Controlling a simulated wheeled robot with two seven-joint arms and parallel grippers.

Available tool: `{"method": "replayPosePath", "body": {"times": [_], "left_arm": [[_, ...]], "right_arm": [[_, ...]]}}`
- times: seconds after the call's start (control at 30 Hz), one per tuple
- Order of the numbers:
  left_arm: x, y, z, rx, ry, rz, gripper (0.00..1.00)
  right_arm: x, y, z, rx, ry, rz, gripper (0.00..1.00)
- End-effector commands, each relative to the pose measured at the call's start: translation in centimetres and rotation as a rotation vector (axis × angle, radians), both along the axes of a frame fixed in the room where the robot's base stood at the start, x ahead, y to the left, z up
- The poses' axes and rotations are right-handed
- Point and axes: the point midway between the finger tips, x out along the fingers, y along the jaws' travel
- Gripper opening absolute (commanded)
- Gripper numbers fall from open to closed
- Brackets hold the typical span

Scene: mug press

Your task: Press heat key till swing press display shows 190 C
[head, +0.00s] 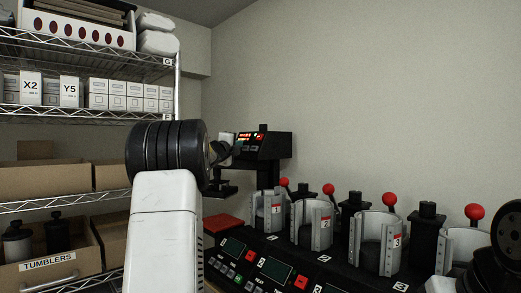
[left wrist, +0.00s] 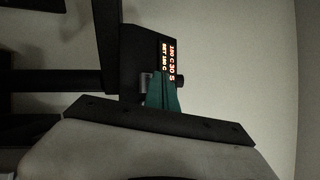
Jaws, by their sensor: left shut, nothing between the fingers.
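The swing press (head: 266,145) is a dark machine at the back, left of the mug presses, with a tilted control head and lit red-orange characters. In the left wrist view its display (left wrist: 172,62) appears turned sideways, with one line showing a temperature and "30 S" and another starting "SET". The temperature digits are too small to read surely. My left gripper (head: 231,149) is shut and empty, its teal fingertips (left wrist: 162,80) right at the panel beside the display. The fingers hide the heat key, and I cannot tell whether they touch it. My right gripper is out of view.
A row of mug presses (head: 380,243) with red-knobbed levers and their own key panels stands at front right. A wire shelf (head: 60,117) with boxes and a "TUMBLERS" bin fills the left. A red pad (head: 223,223) lies below my left arm.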

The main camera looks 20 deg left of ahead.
Motion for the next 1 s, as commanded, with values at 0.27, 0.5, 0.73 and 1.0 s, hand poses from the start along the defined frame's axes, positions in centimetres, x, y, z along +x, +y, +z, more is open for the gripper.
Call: {"method": "replayPosePath", "body": {"times": [0.27,0.5,0.73,1.0], "left_arm": [[0.0,0.0,0.0,0.0,0.0,0.0,0.0],[0.0,0.0,0.0,0.0,0.0,0.0,0.0],[0.17,-0.11,-0.13,0.0,0.0,-0.001,0.0],[0.63,-0.39,-0.36,0.0,-0.001,0.0,0.0]], "right_arm": [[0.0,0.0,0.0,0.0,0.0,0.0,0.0],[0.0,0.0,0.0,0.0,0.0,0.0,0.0],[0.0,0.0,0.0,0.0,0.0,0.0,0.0],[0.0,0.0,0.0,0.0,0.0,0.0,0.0]]}}
